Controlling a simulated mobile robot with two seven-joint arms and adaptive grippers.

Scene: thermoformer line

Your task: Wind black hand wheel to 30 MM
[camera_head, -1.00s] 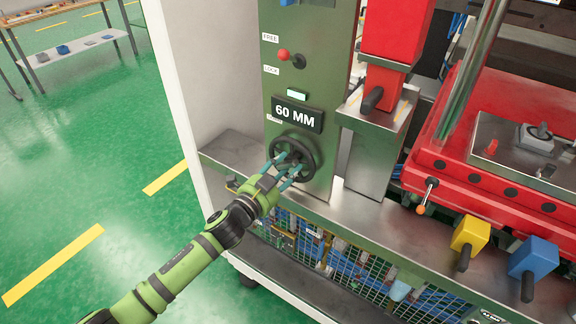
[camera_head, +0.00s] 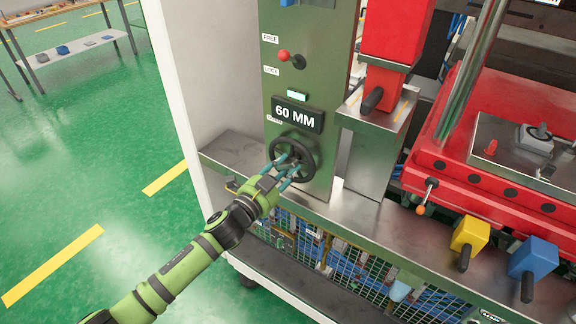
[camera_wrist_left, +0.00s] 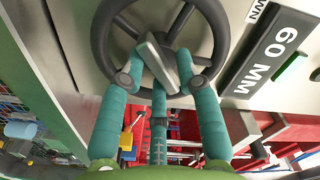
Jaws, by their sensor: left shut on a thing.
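The black hand wheel (camera_head: 303,147) is mounted low on the green panel. Its rim and spokes show large in the left wrist view (camera_wrist_left: 101,36). The display (camera_head: 297,116) above it reads 60 MM, and the same reading shows in the left wrist view (camera_wrist_left: 268,62). My left gripper (camera_head: 290,168) is at the wheel, with its teal fingers (camera_wrist_left: 160,82) around a grey bar-like piece at the wheel's middle, and it is shut on it. The fingers partly hide the wheel's lower part. My right gripper is not in view.
A red knob (camera_head: 283,56) sits between FREE and LOCK labels higher on the panel. A steel ledge (camera_head: 330,205) runs below the wheel. Yellow (camera_head: 470,233) and blue (camera_head: 533,257) blocks with handles stand right. Open green floor lies left.

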